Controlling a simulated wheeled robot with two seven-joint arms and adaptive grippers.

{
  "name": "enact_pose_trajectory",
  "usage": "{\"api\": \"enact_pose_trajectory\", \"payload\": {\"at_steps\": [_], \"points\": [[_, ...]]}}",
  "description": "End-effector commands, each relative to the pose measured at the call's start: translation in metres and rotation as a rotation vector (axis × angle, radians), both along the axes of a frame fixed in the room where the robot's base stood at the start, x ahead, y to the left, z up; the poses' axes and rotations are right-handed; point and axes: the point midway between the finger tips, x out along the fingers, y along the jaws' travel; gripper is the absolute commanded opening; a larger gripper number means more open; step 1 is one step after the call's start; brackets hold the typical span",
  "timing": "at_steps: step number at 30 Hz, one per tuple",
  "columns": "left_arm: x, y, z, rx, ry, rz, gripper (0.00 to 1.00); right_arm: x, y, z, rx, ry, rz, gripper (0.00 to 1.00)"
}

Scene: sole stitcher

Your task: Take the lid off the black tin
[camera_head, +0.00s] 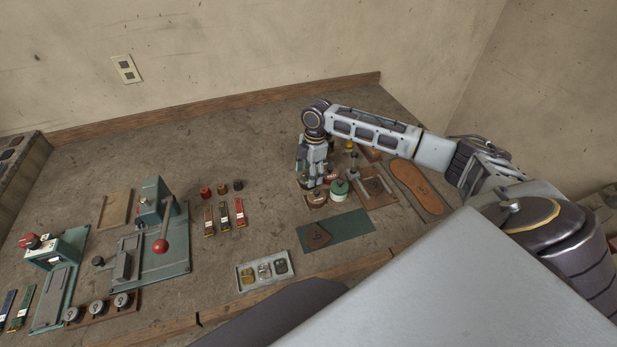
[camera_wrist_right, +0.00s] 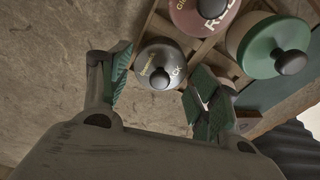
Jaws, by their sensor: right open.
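The black tin (camera_wrist_right: 161,62) shows in the right wrist view as a round dark tin with a black lid knob and pale lettering. It sits in a wooden rack, lid on. My right gripper (camera_wrist_right: 158,84) is open, with one green-padded finger on each side of the tin's outline. I cannot tell whether the pads touch it. In the head view my right gripper (camera_head: 313,178) points down over the tin group and hides the black tin. My left gripper is not in view.
A red tin (camera_wrist_right: 205,14) and a green tin (camera_wrist_right: 265,45) stand close by in the right wrist view. In the head view, a green mat (camera_head: 345,230), a metal tray (camera_head: 244,280) and a green press (camera_head: 155,205) share the bench.

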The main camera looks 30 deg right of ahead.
Motion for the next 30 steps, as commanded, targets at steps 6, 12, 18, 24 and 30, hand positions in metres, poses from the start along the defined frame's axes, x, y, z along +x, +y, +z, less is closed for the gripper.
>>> {"api": "enact_pose_trajectory", "payload": {"at_steps": [6,12,18,24,30], "points": [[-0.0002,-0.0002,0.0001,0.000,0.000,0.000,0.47,-0.0002,0.0002,-0.0024,0.000,0.000,0.000,0.62],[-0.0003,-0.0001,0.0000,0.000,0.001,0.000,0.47,-0.0002,0.0002,-0.0023,0.000,0.001,0.000,0.62],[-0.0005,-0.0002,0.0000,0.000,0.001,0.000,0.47,-0.0002,0.0001,-0.0022,0.000,0.001,0.000,0.48],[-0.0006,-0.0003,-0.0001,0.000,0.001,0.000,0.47,-0.0005,0.0001,-0.0027,0.000,0.001,0.000,0.27],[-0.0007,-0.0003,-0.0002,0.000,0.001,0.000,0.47,-0.0012,0.0004,-0.0039,-0.001,0.003,0.000,0.12]]}}
